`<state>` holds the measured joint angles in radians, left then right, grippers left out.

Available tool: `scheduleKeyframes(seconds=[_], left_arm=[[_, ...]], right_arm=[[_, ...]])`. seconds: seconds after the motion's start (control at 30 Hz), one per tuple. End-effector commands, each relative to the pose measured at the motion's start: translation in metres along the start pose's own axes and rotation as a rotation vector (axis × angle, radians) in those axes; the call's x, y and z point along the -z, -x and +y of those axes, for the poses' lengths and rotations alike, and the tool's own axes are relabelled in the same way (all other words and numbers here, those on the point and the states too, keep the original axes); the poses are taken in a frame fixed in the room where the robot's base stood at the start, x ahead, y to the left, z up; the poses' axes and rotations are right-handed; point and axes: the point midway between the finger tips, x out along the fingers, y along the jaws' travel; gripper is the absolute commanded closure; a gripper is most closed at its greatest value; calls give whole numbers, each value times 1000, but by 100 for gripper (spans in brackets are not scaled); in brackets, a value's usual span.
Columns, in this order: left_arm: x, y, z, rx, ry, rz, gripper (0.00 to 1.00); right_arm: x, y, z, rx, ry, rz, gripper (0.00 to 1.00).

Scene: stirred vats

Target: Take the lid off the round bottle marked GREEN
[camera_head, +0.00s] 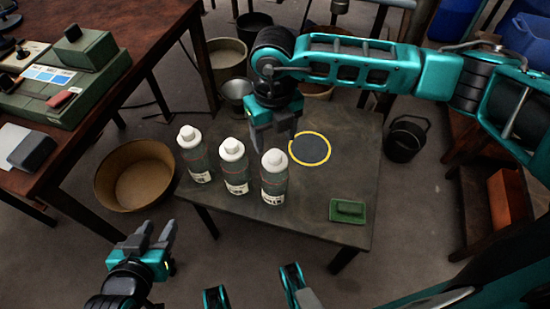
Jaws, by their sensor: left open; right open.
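Three round bottles with white lids stand upright in a row on the dark table (330,190): the left bottle (196,163), the middle bottle (235,176) and the right bottle (273,183). Their labels are too small to read, so I cannot tell which is marked GREEN. All three have their lids on. My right gripper (277,147) points down, open and empty, just behind the right bottle's lid (274,158). Whether it touches that lid is unclear. My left gripper (155,231) is open and empty, low in front of the table, left of the bottles.
A yellow-ringed dark disc (310,149) and a green tray-like block (347,211) lie on the table, right of the bottles. A wide brown tub (135,176) stands left, a dark bucket (404,139) right. A wooden desk (130,35) fills the upper left.

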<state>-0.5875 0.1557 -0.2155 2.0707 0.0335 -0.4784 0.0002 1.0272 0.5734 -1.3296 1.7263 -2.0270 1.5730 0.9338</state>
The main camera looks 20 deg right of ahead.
Motion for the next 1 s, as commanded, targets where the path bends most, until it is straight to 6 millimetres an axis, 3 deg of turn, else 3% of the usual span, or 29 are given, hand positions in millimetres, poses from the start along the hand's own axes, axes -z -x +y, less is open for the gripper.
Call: scheduleKeyframes(seconds=[0.27,0.5,0.77,1.0], left_arm=[[-8,-2,1,-1,3,-7,57],[-15,-7,2,-1,10,-6,57],[-15,-7,2,0,13,-6,57],[-14,-7,2,0,12,-6,57]], right_arm=[[1,-20,0,0,1,1,36],[2,-56,-2,-1,1,1,36],[1,-59,-1,-3,2,-1,36],[1,-59,-1,-2,2,-1,59]])
